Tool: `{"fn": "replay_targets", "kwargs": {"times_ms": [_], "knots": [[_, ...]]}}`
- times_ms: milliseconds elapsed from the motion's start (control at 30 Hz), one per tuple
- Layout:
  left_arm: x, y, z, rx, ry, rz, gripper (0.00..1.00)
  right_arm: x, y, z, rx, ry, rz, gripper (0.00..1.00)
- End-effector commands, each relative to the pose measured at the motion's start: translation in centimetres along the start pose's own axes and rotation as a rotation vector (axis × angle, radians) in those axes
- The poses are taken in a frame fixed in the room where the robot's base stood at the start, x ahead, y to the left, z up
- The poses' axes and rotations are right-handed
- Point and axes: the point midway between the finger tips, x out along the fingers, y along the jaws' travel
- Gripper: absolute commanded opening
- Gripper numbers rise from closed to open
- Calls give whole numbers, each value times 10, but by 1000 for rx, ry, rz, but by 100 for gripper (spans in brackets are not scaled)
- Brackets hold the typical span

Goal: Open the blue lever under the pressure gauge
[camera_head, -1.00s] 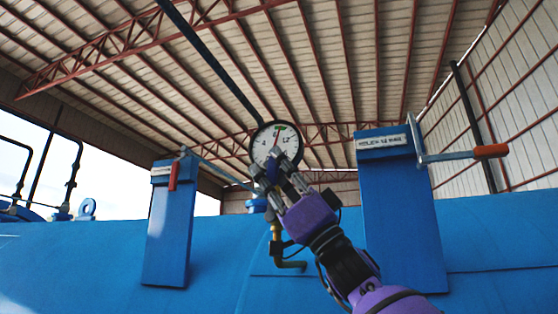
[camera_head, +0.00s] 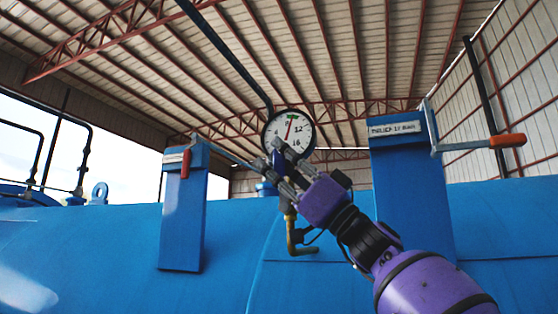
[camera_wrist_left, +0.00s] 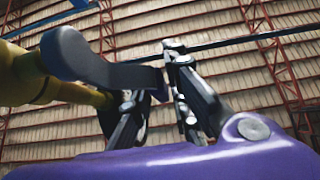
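The pressure gauge (camera_head: 289,130) is a round white dial with a black rim and a needle pointing up. A bent brass pipe (camera_head: 291,232) hangs below it. My left gripper (camera_head: 272,165) is just under and in front of the gauge, its fingers apart. The blue lever (camera_wrist_left: 85,60) shows at the upper left of the left wrist view, by a yellowish pipe (camera_wrist_left: 40,82). Its end reaches across in front of my left gripper (camera_wrist_left: 154,75), overlapping one finger. I cannot tell whether they touch. In the head view the gripper mostly hides the lever. My right gripper is not in view.
A blue post (camera_head: 183,220) with a red-handled lever (camera_head: 186,163) stands left of the gauge. A wider blue post (camera_head: 412,190) with an orange-handled crank (camera_head: 507,141) stands to the right. The large blue vessel (camera_head: 100,245) fills the lower picture. Above is open space under the roof.

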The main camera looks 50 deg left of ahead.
Motion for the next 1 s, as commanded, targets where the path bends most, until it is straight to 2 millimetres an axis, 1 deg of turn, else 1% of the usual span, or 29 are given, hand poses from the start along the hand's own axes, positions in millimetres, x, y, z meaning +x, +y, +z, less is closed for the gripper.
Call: {"fn": "replay_targets", "kwargs": {"times_ms": [33, 67, 300, 467, 567, 800, 900, 1000], "knots": [[0, 0, 0, 0, 0, 0, 26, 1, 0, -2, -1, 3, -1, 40], [0, 0, 0, 0, 0, 0, 30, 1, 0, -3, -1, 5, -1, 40], [0, 0, -1, -1, 2, 1, 30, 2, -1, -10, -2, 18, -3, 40], [-7, 1, -1, -1, 3, 3, 30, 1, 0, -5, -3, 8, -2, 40], [-21, 2, -1, -1, 4, 5, 30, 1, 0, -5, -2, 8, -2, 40], [-72, 1, -1, 0, 4, 5, 30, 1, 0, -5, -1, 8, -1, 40], [-91, 1, -1, -1, 3, 4, 30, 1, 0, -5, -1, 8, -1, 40], [-106, 1, -1, -1, 3, 3, 30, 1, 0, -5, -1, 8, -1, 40]]}}
